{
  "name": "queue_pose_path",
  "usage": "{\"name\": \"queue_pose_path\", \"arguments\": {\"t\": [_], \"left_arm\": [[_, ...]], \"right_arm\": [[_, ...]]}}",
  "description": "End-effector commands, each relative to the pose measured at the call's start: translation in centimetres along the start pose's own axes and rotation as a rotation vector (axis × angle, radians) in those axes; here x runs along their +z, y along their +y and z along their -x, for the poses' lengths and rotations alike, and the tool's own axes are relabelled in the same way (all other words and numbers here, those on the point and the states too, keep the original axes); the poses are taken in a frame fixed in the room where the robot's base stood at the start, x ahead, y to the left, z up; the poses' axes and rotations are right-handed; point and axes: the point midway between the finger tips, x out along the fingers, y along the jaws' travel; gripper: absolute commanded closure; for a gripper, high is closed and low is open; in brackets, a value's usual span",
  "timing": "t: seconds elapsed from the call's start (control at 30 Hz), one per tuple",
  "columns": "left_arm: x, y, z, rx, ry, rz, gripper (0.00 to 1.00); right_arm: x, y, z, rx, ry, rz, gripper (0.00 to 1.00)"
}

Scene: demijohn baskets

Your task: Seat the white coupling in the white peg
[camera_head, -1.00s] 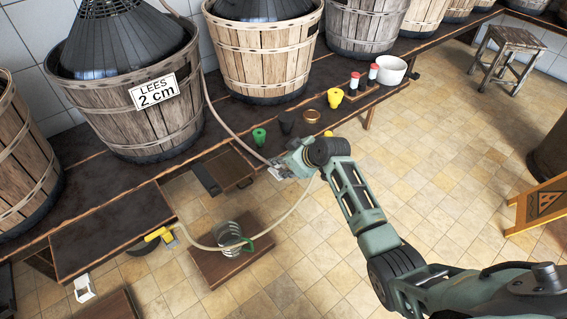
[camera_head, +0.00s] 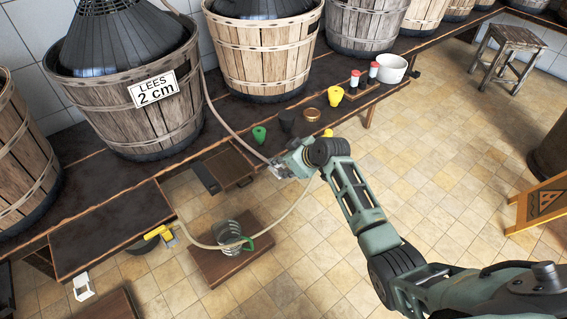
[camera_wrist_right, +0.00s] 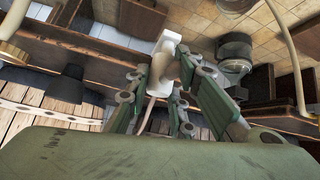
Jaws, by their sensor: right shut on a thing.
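My right gripper (camera_head: 280,171) is shut above the floor, just off the front edge of the bench. In the right wrist view, its fingers (camera_wrist_right: 163,84) close on a white piece (camera_wrist_right: 166,56) that looks like the white coupling. A pale hose (camera_head: 226,118) runs from the labelled basket to this gripper. I cannot pick out the white peg for certain. A small white bracket-like thing (camera_head: 82,287) shows at the lower left, apart from the gripper. My left gripper is not in view.
Green (camera_head: 259,134) and yellow (camera_head: 335,96) funnel-like pieces stand on the bench beside the gripper. A glass jug (camera_head: 228,234) stands on a low wooden board below. A yellow-handled tool (camera_head: 158,232) sits at the side shelf's edge.

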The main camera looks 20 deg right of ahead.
Motion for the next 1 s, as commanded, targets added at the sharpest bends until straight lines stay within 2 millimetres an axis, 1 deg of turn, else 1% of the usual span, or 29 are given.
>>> {"name": "queue_pose_path", "arguments": {"t": [0.13, 0.17, 0.3, 0.4, 0.6, 0.77, 0.87, 1.0], "left_arm": [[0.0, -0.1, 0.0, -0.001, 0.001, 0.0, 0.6], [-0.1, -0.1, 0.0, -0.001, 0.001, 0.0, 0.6], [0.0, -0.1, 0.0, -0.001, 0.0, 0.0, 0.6], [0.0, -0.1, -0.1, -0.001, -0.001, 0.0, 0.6], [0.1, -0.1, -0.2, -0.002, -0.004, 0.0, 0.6], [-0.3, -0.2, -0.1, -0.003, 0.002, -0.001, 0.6], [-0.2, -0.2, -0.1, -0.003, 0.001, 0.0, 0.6], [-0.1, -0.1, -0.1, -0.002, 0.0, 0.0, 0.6]], "right_arm": [[0.0, 0.0, 0.0, 0.0, 0.0, 0.0, 1.0], [0.0, 0.0, 0.0, 0.0, 0.0, 0.0, 0.76], [0.0, 0.0, 0.0, 0.0, 0.0, 0.0, 0.64], [0.0, 0.0, 0.0, 0.0, 0.0, 0.0, 0.57], [0.0, 0.0, 0.0, 0.0, 0.0, 0.0, 0.57], [0.0, 0.0, 0.3, 0.0, 0.0, 0.0, 0.57], [0.1, 0.1, 1.2, 0.001, 0.0, -0.001, 0.57], [0.1, 0.1, 3.3, 0.002, 0.0, 0.002, 0.57]]}}
